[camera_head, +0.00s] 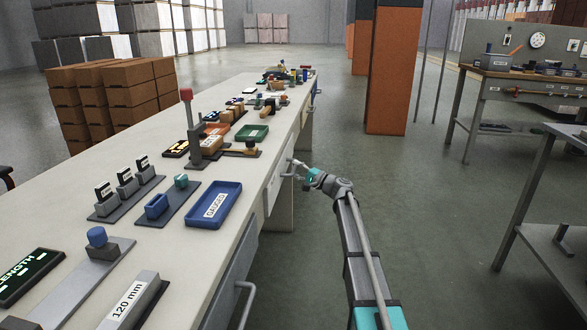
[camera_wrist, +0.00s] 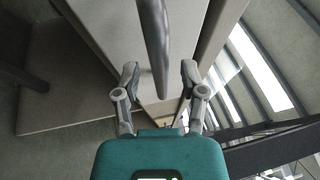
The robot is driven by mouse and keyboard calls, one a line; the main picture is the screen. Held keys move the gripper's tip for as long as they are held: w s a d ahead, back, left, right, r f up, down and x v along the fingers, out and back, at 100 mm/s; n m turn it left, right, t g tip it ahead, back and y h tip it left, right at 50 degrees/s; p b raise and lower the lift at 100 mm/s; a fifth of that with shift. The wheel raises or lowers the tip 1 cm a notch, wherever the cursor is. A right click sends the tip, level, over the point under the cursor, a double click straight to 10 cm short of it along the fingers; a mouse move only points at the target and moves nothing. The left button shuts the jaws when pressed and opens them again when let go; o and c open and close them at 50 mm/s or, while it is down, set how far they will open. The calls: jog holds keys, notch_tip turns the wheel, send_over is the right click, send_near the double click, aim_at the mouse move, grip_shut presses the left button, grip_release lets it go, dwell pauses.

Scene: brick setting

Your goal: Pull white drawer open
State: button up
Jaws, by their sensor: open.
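The white drawer (camera_head: 274,190) is in the side of the long workbench, and its front looks flush with the bench. My gripper (camera_head: 299,169) is beside the drawer front at handle height, partly hiding the handle. In the wrist view, my gripper (camera_wrist: 159,75) has its two fingers spread apart. A grey bar handle (camera_wrist: 156,40) runs down from the top edge into the gap between the fingertips. Gaps show on both sides of the bar, so the fingers look clear of it. A pale panel (camera_wrist: 105,28) lies behind the handle.
The workbench top (camera_head: 235,110) carries a blue tray (camera_head: 228,213), a green tray (camera_head: 251,132) and several gauge blocks. A nearer grey drawer handle (camera_head: 247,300) sticks out below the bench edge. An orange pillar (camera_head: 393,75) stands beyond.

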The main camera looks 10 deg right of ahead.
jog(key=shift+w+a+r, duration=0.1)
jog(key=shift+w+a, duration=0.2)
grip_shut()
jog(key=shift+a, duration=0.25)
jog(key=shift+d, duration=0.2)
jog(key=shift+s, duration=0.1)
